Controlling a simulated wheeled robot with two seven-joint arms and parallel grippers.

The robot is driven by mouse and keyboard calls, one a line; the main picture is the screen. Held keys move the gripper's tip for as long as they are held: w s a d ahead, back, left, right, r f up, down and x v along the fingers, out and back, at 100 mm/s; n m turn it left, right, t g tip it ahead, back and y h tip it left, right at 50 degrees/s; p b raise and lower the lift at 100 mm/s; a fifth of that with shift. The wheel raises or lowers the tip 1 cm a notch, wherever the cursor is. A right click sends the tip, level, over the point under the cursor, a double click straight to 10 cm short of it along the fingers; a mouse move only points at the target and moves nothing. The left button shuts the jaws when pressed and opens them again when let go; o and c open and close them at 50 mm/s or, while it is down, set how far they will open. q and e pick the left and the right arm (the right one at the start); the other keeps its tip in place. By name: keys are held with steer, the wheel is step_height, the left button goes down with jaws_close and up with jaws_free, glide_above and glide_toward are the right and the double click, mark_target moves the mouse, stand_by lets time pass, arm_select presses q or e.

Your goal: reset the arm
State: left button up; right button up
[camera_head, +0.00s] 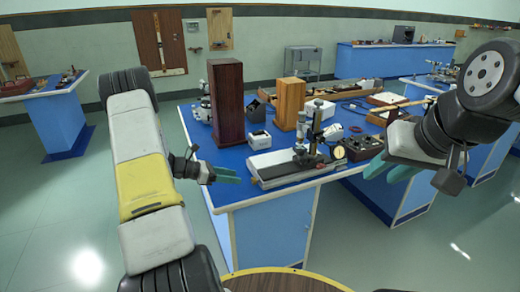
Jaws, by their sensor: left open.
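My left arm (145,185) rises from the bottom left, bent, with a yellow band on one link. My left gripper (226,175) has teal fingers pointing right, open and empty, in front of the left edge of the blue bench. My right arm (487,82) comes in from the right edge. My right gripper (388,170) has teal fingers pointing down and left, spread apart with nothing between them. It appears in front of the right part of the bench.
The blue bench (262,217) carries a tall dark wood block (226,100), a lighter wood block (290,102), a white device (259,140), a rail instrument (285,170) and a dial box (364,147). Other benches stand left (58,125) and behind (380,65). Floor between them is clear.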

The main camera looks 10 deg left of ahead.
arm_select(q)
steer(key=s+d+r+m+g+y, duration=0.2)
steer(key=s+d+r+m, duration=0.35)
steer(key=r, duration=0.35)
steer(key=s+d+r+m+g+y, duration=0.1)
steer(key=s+d+r+m+g, duration=0.1)
steer(key=s+d+r+m, duration=0.6)
steer(key=s+a+r+m+t+y, duration=0.1)
steer(key=s+r+m+t+y, duration=0.1)
steer(key=s+r+m, duration=0.4)
steer(key=s+r+m+t+y, duration=0.2)
steer(key=s+r+m+y, duration=0.2)
steer(key=s+m, duration=0.3)
steer(key=shift+s+a+r+y, duration=0.35)
steer(key=shift+s+r, duration=0.5)
steer(key=shift+s, duration=0.55)
